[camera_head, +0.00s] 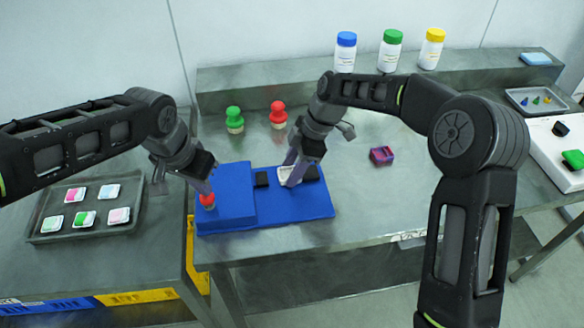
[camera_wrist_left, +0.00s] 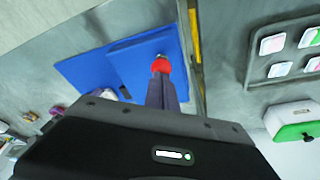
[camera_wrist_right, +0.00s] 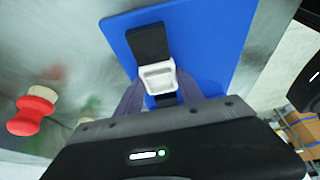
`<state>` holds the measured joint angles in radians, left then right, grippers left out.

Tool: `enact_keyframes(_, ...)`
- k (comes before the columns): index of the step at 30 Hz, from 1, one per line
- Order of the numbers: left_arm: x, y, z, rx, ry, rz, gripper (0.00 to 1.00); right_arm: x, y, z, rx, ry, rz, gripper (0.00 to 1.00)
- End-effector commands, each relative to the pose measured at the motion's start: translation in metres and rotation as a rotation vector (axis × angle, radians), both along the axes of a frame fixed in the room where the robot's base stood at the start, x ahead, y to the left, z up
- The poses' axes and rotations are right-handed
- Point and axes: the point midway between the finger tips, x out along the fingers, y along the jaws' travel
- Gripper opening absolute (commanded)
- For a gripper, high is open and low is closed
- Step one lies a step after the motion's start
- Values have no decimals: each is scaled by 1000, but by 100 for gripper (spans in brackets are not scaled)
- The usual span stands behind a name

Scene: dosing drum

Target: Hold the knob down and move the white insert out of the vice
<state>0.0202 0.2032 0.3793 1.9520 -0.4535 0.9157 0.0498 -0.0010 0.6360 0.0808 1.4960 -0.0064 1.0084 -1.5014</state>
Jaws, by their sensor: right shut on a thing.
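The blue vice base (camera_head: 228,214) lies on the table with a raised block at its left. The red knob (camera_head: 207,201) stands on that block. My left gripper (camera_head: 204,187) points down at it with its fingers together, the tips at the knob's top; the left wrist view also shows the knob (camera_wrist_left: 160,66) just beyond the fingertips. The white insert (camera_wrist_right: 158,76) sits between two black jaws, one of them the black jaw (camera_wrist_right: 148,42). My right gripper (camera_head: 288,180) is shut on the insert, a finger at each side, and partly hides it in the head view.
A green stamp-like piece (camera_head: 234,120) and a red one (camera_head: 278,114) stand behind the vice. A purple-red box (camera_head: 381,156) lies to the right. A tray (camera_head: 48,237) with several coloured pads is at left. Bottles stand on the back ledge (camera_head: 285,85).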

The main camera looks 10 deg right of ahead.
Motion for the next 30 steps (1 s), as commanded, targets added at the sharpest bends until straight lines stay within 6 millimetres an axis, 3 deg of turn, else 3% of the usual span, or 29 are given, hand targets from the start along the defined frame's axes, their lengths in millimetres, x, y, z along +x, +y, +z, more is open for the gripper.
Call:
enact_keyframes(8, -1, 0, -4, 0, 4, 0, 0, 0, 0, 6, 1, -1, 1, 6)
enact_keyframes(24, -1, 0, -4, 0, 4, 0, 0, 0, 0, 52, 0, -3, 1, 6)
enact_keyframes(30, -1, 0, -4, 1, 5, 0, 0, 0, 0, 60, 0, 0, 0, 6)
